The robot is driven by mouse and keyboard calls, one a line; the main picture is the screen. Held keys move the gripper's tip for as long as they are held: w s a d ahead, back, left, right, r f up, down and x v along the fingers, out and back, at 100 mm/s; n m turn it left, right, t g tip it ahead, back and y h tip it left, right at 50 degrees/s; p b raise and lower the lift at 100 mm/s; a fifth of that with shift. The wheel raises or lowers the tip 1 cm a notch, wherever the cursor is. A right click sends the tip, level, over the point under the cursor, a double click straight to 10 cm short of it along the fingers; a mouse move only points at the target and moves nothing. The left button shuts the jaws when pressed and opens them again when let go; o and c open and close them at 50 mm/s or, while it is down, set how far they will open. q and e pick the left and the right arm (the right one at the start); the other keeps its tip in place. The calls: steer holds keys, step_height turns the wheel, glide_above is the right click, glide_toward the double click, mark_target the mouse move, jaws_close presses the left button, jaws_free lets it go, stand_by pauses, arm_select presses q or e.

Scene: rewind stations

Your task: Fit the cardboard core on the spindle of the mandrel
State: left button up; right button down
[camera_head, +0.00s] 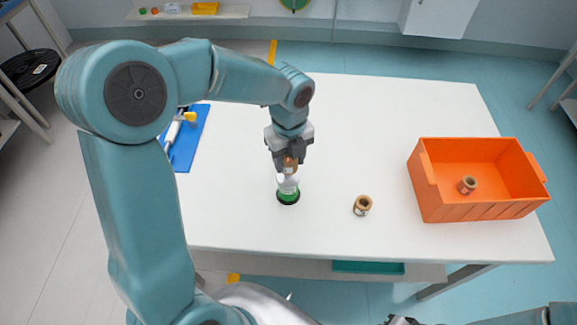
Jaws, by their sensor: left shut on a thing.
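My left gripper (290,156) points down over the white table and is shut on a brown cardboard core (289,167). The mandrel (288,194) stands upright below it, with a dark foot, a green body and a pale upper part. The held core is directly above the mandrel's pale top in this view. The jaws hide part of the core, and I cannot tell whether the spindle is inside it. A second cardboard core (362,205) stands on the table to the right. My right gripper (400,320) shows only partly at the bottom edge.
An orange crate (440,209) at the right of the table (390,115) holds another core (467,185). A blue mat (187,150) with a white and yellow tool lies at the left edge. The table's back middle is clear.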

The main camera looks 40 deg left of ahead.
mark_target(288, 168)
arm_select(q)
step_height(288, 168, down, 4)
steer(key=shift+r, duration=0.2)
steer(key=shift+s, duration=0.1)
steer(key=shift+f, duration=0.1)
steer(key=o, duration=1)
step_height(288, 168, up, 12)
steer(key=shift+r, duration=0.2)
